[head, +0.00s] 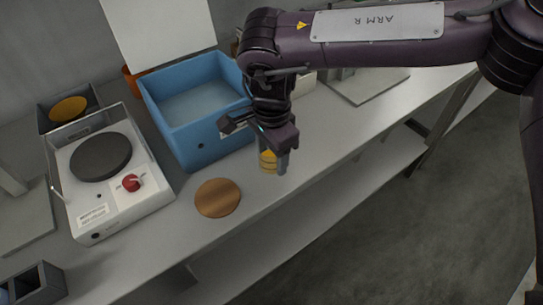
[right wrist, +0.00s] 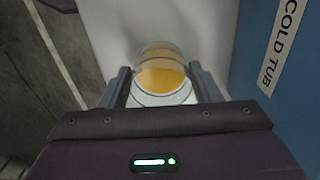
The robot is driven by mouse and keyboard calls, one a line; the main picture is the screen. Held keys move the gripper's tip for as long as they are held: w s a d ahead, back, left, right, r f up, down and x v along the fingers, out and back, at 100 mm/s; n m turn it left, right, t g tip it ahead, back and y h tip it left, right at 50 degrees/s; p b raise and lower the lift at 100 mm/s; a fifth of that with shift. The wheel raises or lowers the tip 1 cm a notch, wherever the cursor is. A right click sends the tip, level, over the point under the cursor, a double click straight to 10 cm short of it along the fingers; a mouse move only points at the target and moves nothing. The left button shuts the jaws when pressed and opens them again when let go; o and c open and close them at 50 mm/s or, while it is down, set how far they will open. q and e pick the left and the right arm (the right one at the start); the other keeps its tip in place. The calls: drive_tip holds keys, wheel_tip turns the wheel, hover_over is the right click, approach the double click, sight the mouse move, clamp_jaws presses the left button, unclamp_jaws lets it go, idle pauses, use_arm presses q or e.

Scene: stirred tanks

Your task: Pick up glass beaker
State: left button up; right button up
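The glass beaker (head: 268,161) is clear, holds yellow-orange liquid and looks upright near the front edge of the bench. In the right wrist view the beaker (right wrist: 160,76) lies between the two fingers. My right gripper (head: 276,158) points down at the beaker, with one finger close along its right side. In the right wrist view the gripper (right wrist: 160,72) has a finger on each side, very near the glass. I cannot tell whether the fingers press on it. The arm and gripper hide the beaker's upper part in the head view. My left gripper is not in view.
A blue tub (head: 188,143), labelled COLD TUB in the wrist view, stands just left of and behind the beaker. A white hotplate (head: 108,205) with a dark round plate and red knob stands farther left.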

drive_tip(key=c, duration=0.7)
